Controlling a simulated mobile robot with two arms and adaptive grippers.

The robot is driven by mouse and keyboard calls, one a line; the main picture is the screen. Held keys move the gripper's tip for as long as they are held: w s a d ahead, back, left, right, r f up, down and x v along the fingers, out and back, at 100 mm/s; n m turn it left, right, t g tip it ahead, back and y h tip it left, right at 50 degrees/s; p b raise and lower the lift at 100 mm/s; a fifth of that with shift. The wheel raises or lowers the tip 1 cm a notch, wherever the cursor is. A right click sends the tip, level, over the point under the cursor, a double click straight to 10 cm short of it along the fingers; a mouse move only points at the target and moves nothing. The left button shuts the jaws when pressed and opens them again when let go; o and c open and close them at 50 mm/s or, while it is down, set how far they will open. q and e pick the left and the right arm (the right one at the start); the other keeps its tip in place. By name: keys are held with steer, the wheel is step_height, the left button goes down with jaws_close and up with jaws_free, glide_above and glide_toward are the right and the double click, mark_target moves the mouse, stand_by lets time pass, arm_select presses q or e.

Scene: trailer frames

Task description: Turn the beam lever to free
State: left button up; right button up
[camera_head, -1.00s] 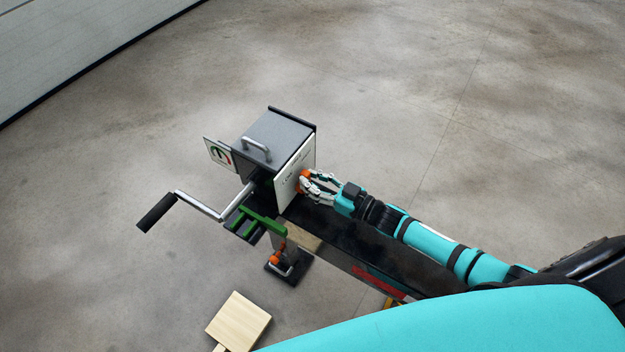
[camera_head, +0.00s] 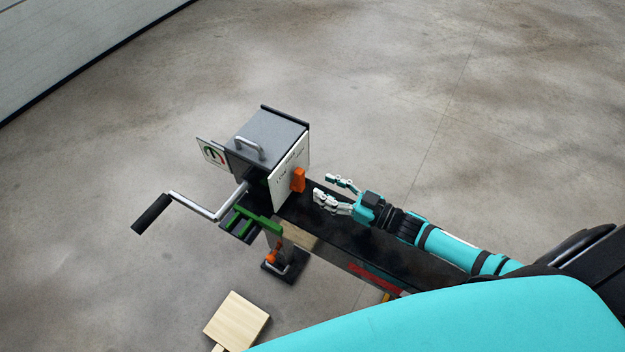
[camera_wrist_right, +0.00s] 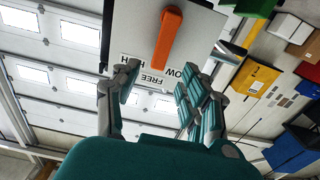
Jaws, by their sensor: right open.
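The orange beam lever (camera_head: 298,180) is on the white panel (camera_head: 281,188) of a grey box at the end of a dark beam. In the right wrist view the lever (camera_wrist_right: 165,42) runs nearly along the picture's vertical. Its lower end is by the word FREE, which reads upside down, with LOW to the right and another word, partly hidden, to the left. My right gripper (camera_head: 330,189) is open and empty, to the right of the lever and apart from it. Its spread fingers (camera_wrist_right: 157,88) show below the lever in the wrist view. My left gripper is not in view.
A crank (camera_head: 190,205) with a black grip sticks out left of the box. A green bracket (camera_head: 255,217) and an orange-handled part (camera_head: 272,256) sit below it. A wooden board (camera_head: 237,319) is lower left. The floor behind the box is clear.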

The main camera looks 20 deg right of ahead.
steer(key=v, duration=0.6)
steer(key=shift+a, duration=0.1)
stand_by(0.3)
